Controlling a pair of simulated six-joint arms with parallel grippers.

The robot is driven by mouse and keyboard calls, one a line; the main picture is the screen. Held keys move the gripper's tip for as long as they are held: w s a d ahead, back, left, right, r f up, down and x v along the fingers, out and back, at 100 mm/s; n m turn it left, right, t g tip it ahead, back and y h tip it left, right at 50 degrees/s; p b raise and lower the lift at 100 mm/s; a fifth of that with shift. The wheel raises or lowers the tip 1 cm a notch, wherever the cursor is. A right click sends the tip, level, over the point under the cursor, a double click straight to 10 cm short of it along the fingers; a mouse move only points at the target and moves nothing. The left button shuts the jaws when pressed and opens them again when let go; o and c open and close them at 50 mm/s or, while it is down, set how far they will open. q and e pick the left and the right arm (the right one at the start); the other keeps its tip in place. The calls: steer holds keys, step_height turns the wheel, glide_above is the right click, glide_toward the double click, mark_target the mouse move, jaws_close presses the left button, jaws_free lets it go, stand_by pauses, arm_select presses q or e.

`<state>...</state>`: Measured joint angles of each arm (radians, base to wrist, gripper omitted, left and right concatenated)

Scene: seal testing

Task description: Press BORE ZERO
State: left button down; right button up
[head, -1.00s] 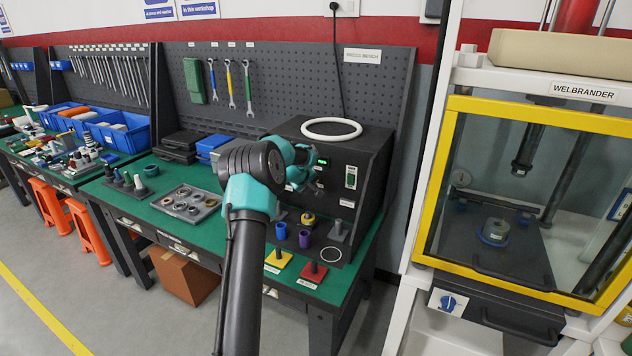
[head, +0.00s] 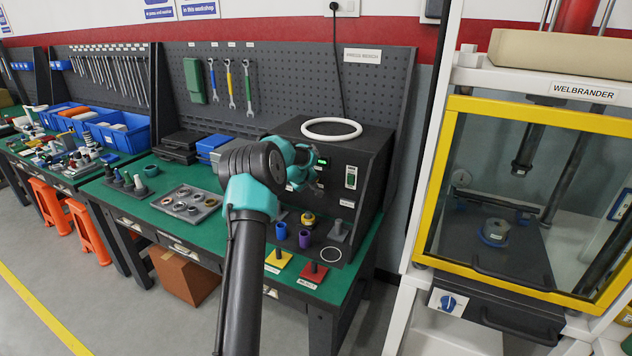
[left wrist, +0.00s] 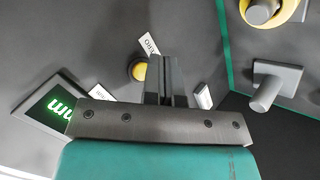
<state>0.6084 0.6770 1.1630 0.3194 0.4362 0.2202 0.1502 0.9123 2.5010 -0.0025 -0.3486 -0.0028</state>
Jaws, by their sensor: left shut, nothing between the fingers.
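The black test box (head: 362,160) stands on the green bench, with a lit green display (head: 323,161) on its front face. In the left wrist view the display (left wrist: 52,108) is partly hidden by my gripper body. A round yellow button (left wrist: 138,69) sits on the panel just left of my fingertips. A small white label (left wrist: 149,46) is beside it, too unclear to read surely. My left gripper (left wrist: 167,68) is shut and empty, close to the panel; contact cannot be told. In the head view my left gripper (head: 314,186) is at the box front, partly hiding it.
A white ring (head: 332,129) lies on top of the box. A grey post on a square base (head: 338,231), a purple cup (head: 304,238) and a yellow-and-black part (head: 308,218) stand in front. The glass-fronted press (head: 530,200) is to the right.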

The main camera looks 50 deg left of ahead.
arm_select(q)
steer(key=shift+w+a, duration=0.1)
steer(key=shift+w, duration=0.25)
steer(key=shift+w+a, duration=0.15)
steer(key=shift+w, duration=0.15)
stand_by(0.8)
steer(key=shift+s, duration=0.1)
steer(key=shift+s+d, duration=0.3)
steer(key=shift+s, duration=0.3)
steer(key=shift+s, duration=0.15)
steer(key=s, duration=0.1)
steer(key=s+d, duration=0.1)
steer(key=s, duration=0.2)
steer(key=shift+s+d, duration=0.25)
steer(key=shift+d, duration=0.05)
stand_by(0.3)
stand_by(0.6)
